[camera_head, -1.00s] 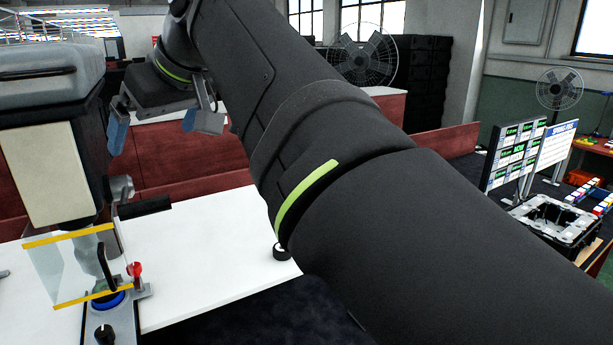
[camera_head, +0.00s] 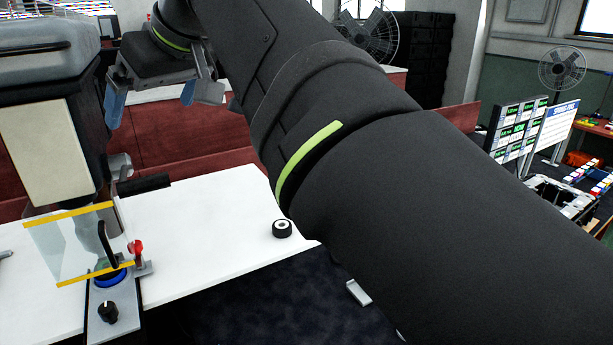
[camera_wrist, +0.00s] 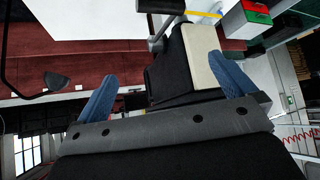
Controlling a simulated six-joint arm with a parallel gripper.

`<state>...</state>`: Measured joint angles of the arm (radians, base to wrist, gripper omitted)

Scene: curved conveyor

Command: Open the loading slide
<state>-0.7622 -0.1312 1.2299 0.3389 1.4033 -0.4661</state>
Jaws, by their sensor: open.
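No part is clearly recognisable as the loading slide. The nearest candidate is a clear panel (camera_head: 72,248) with yellow edges and a black handle (camera_head: 107,244), at the lower left of the head view. It stands at the machine (camera_head: 45,155), a dark housing with a cream side and grey top. My gripper (camera_head: 155,102) is raised to the right of the machine's upper part, with its blue fingers spread and empty. In the wrist view my gripper (camera_wrist: 165,78) points toward a black and cream housing (camera_wrist: 202,55), apart from it.
A red lever (camera_head: 136,248), a blue button (camera_head: 110,278) and a black knob (camera_head: 108,312) sit beside the panel. Display boards (camera_head: 518,130) and a black crate (camera_head: 560,195) stand at the right.

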